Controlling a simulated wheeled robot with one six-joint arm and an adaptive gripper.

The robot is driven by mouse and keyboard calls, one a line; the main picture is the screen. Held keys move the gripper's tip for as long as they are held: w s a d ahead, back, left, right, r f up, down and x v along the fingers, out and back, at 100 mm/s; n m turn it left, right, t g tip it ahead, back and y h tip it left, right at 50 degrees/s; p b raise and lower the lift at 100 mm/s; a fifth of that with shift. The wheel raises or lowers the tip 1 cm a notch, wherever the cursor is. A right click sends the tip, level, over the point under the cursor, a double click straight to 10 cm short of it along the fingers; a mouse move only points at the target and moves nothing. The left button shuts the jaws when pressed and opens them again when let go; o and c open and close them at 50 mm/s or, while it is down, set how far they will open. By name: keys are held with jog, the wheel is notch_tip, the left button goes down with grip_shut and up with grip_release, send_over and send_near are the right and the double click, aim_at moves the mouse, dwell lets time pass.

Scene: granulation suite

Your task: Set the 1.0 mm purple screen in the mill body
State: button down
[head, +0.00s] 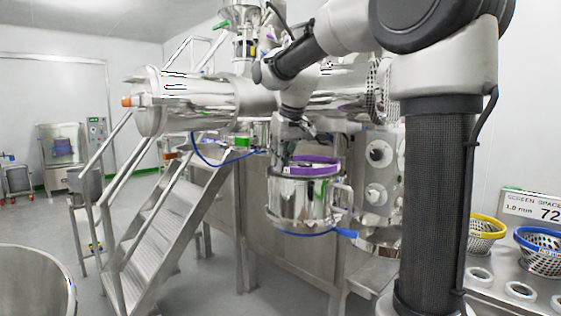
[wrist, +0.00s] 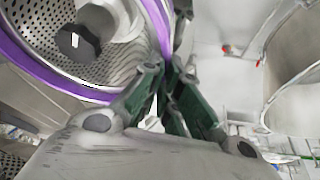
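The purple-rimmed screen (head: 314,161) is at the open top of the steel mill body (head: 304,204). Its rim looks roughly level; I cannot tell whether it touches the body's seat. In the wrist view, the screen's purple rim (wrist: 70,86) and perforated wall fill the upper left, around a pale hub with a dark knob (wrist: 77,42). My gripper (head: 283,163) is at the left side of the rim, pointing down. In the wrist view, its dark green fingers (wrist: 172,75) close together at the rim and appear to pinch it. The contact is partly hidden.
A yellow-rimmed screen (head: 482,232) and a blue-rimmed screen (head: 541,257) stand on the bench at right, beside empty round holders (head: 520,290) and a sign. A blue-handled clamp (head: 345,233) hangs at the mill body's lower right. Steel stairs (head: 160,230) stand at left.

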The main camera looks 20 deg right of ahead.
jog(key=c, duration=1.6)
grip_release()
jog(key=shift+o, duration=0.2)
jog(key=v, duration=1.2)
jog(key=shift+a+r, duration=0.1)
jog(key=s+d+f+m, duration=0.1)
jog(key=s+d+f, duration=0.1)
jog(key=s+f, duration=2)
jog(key=shift+s+f+m, duration=0.15)
jog(key=shift+s+m, duration=0.15)
jog(key=shift+s, duration=0.6)
